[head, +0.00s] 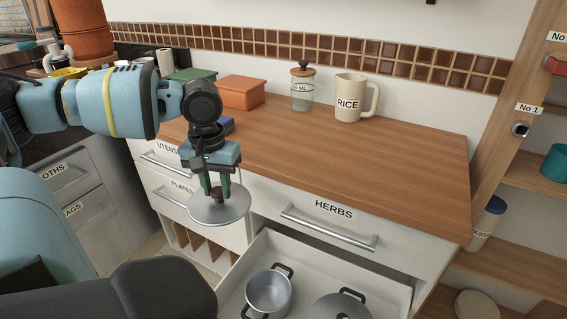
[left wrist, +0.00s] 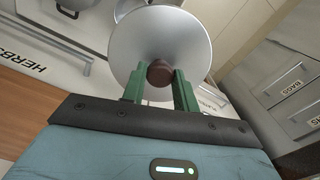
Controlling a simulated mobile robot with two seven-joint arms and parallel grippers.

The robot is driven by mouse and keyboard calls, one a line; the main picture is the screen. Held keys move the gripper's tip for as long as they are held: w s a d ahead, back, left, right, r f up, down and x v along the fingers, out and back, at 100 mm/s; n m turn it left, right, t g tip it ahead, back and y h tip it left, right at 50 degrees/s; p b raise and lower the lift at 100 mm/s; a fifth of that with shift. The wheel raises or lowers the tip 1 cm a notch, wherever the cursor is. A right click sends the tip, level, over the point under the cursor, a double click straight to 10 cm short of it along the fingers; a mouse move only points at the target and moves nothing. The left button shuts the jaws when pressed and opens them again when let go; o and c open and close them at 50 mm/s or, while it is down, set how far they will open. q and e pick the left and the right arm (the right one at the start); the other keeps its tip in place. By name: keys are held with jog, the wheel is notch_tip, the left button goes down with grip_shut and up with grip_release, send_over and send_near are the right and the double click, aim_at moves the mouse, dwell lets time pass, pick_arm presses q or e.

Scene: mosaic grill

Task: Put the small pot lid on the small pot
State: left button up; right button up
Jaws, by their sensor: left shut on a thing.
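The small pot lid (head: 218,210) is a grey metal disc with a dark reddish-brown knob. My left gripper (head: 217,190) is shut on the knob and holds the lid in the air in front of the drawer fronts, up and left of the open drawer. In the left wrist view the lid (left wrist: 160,38) sits beyond the green fingers (left wrist: 159,84), with its knob between them. The small pot (head: 268,292) is grey metal with black handles and stands uncovered in the open drawer, below and right of the lid. My right gripper is not in view.
A second pot (head: 340,307) with a grey lid stands right of the small pot in the open drawer (head: 384,282). The HERBS drawer (head: 330,226) above is shut. The wooden counter (head: 350,150) holds a RICE jug (head: 349,102), a glass jar (head: 302,90) and an orange box (head: 240,94).

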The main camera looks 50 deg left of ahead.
aim_at(226, 209)
pick_arm(q)
jog(key=d+f, duration=0.1)
jog(key=f, duration=0.1)
jog(key=d+f, duration=0.2)
jog(key=shift+s+d, duration=0.1)
jog(key=shift+s, duration=0.05)
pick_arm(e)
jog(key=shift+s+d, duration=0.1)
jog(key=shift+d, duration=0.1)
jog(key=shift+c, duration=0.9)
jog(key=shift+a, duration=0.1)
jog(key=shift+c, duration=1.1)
pick_arm(q)
jog(key=w+d+m, duration=0.3)
jog(key=d, duration=0.8)
jog(key=w+d+r+m, duration=0.1)
jog(key=w+d+m, duration=0.2)
jog(key=d, duration=0.9)
jog(key=shift+w+r+m, duration=0.3)
jog(key=shift+w+m, duration=0.05)
jog(key=shift+m, duration=0.25)
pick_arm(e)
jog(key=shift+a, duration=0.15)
